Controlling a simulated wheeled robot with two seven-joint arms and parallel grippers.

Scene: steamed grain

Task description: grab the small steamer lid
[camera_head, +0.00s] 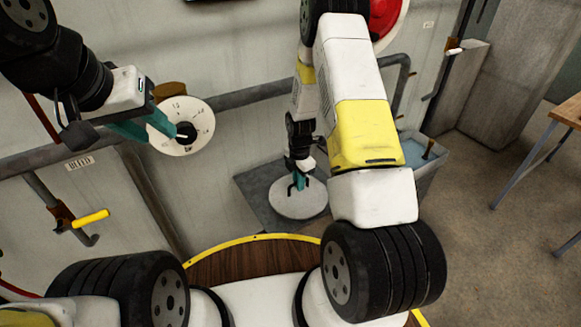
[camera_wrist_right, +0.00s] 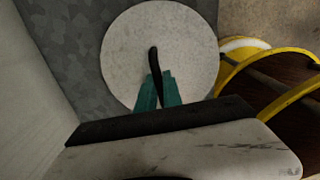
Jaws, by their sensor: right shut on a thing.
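The small steamer lid (camera_head: 301,205) is a round, pale grey disc with a black handle on top. It lies flat over a grey metal surface beside the wall. In the right wrist view the lid (camera_wrist_right: 185,35) fills the upper middle, with its curved black handle (camera_wrist_right: 154,62) standing up. My right gripper (camera_head: 299,182) is above the lid, its teal fingers (camera_wrist_right: 158,90) shut on the handle. I cannot tell whether the lid is lifted off the surface. My left gripper (camera_head: 150,130) is at the left, near a round white dial; its finger gap is unclear.
The white dial (camera_head: 200,124) with a black centre is by the wall pipe (camera_head: 250,95). A yellow-handled lever (camera_head: 91,219) is on the left wall. The grey metal surface (camera_head: 255,182) borders the lid. A wooden table (camera_head: 570,110) stands far right, with open floor (camera_head: 480,220) before it.

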